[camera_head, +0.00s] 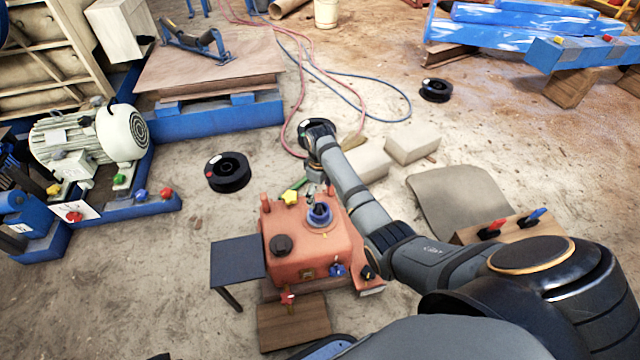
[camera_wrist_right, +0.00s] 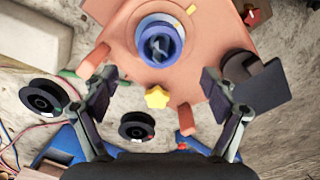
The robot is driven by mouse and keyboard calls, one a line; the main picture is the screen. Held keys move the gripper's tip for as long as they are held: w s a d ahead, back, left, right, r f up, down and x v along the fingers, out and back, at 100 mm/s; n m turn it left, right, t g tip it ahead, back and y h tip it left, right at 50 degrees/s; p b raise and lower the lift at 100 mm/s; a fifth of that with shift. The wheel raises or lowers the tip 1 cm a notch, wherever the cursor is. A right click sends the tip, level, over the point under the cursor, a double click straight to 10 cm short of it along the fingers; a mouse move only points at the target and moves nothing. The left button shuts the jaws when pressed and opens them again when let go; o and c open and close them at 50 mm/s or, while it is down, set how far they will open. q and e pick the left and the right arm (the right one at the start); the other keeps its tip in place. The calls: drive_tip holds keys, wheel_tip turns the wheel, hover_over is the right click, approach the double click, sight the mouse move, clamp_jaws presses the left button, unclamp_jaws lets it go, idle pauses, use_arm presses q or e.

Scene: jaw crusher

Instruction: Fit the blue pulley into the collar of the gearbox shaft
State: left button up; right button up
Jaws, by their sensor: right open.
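The orange-red gearbox (camera_head: 285,245) stands in the middle of the head view. The round blue pulley (camera_head: 319,215) with a dark centre sits upright at the shaft on its top. It also shows in the right wrist view (camera_wrist_right: 160,40), ahead of the fingers. The collar is mostly hidden by the pulley, and I cannot tell how deep the pulley sits. My right gripper (camera_head: 316,184) is above the gearbox, close to the pulley. Its two fingers (camera_wrist_right: 157,80) are spread wide with nothing between them. My left gripper is not in view.
A yellow star knob (camera_head: 291,197) is beside the pulley, and a dark cap (camera_head: 281,245) is on the gearbox top. A dark plate (camera_head: 238,262) juts out left. Black spools (camera_head: 228,172) lie on the floor. A motor (camera_head: 90,140) stands left. Pale blocks (camera_head: 411,143) lie behind my right arm.

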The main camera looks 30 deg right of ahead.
drive_tip(key=s+a+f+m, duration=0.1)
drive_tip(key=s+a+f, duration=0.15)
drive_tip(key=s, duration=0.45)
drive_tip(key=s+a+f+m, duration=0.1)
drive_tip(key=s+f+m, duration=0.15)
drive_tip(key=s, duration=0.45)
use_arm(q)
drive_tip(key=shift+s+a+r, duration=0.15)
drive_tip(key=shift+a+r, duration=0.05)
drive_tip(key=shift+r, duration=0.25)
use_arm(e)
drive_tip(key=s+a+r+m+t, duration=0.1)
drive_tip(key=s+a+r+m, duration=0.1)
drive_tip(key=s, duration=1.2)
drive_tip(key=shift+s+t, duration=0.35)
drive_tip(key=shift+t, duration=0.05)
use_arm(q)
drive_tip(key=shift+p, duration=0.3)
